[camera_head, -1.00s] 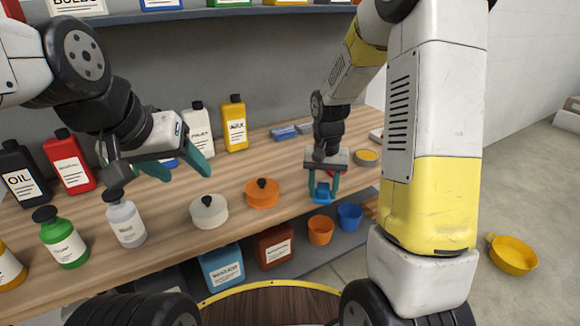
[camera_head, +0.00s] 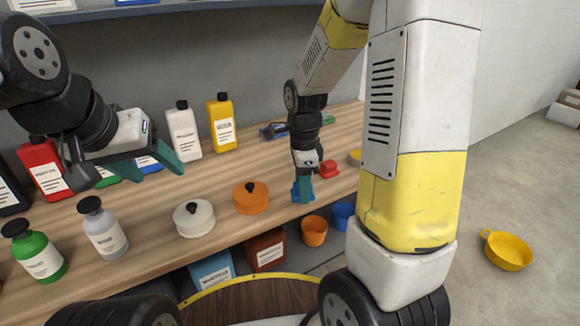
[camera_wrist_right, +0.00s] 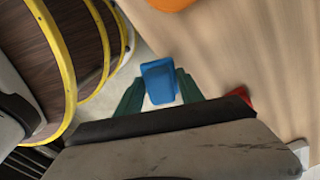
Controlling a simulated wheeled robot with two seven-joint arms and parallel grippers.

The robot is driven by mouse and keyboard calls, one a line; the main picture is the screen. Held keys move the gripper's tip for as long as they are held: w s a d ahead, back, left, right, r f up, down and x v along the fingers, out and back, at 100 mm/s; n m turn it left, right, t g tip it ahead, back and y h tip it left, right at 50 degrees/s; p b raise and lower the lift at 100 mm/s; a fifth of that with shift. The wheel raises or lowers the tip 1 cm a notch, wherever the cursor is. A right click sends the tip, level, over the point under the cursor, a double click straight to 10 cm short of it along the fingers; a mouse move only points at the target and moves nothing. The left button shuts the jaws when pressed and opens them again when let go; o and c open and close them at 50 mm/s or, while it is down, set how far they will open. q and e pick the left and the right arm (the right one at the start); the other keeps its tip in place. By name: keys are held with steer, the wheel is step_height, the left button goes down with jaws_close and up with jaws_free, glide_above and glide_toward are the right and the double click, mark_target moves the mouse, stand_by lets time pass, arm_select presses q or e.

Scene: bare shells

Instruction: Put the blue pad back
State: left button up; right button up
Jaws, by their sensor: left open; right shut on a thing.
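The blue pad (camera_head: 307,194) is between the fingers of my right gripper (camera_head: 304,187), over the front edge of the wooden shelf (camera_head: 230,170). In the right wrist view the blue pad (camera_wrist_right: 158,82) sits between the two green fingers, and my right gripper (camera_wrist_right: 158,92) is shut on it. I cannot tell whether the pad touches the shelf. A red pad-like piece (camera_head: 327,169) lies on the shelf just right of the right gripper. My left gripper (camera_head: 142,167) is open and empty above the shelf at the left.
An orange lidded pot (camera_head: 250,198) and a white one (camera_head: 194,219) stand left of the right gripper. Several bottles stand at the left and back. A small blue and dark item (camera_head: 273,131) lies behind. Orange (camera_head: 314,231) and blue (camera_head: 342,214) cups sit below the edge.

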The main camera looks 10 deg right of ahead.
steer(key=w, duration=0.3)
steer(key=w+d+f, duration=0.1)
steer(key=w, duration=0.7)
steer(key=shift+d+f, duration=0.15)
steer(key=shift+d, duration=0.25)
steer(key=shift+f, duration=1.65)
steer(key=o, duration=1.4)
steer(key=shift+f, duration=0.15)
steer(key=shift+o, duration=0.2)
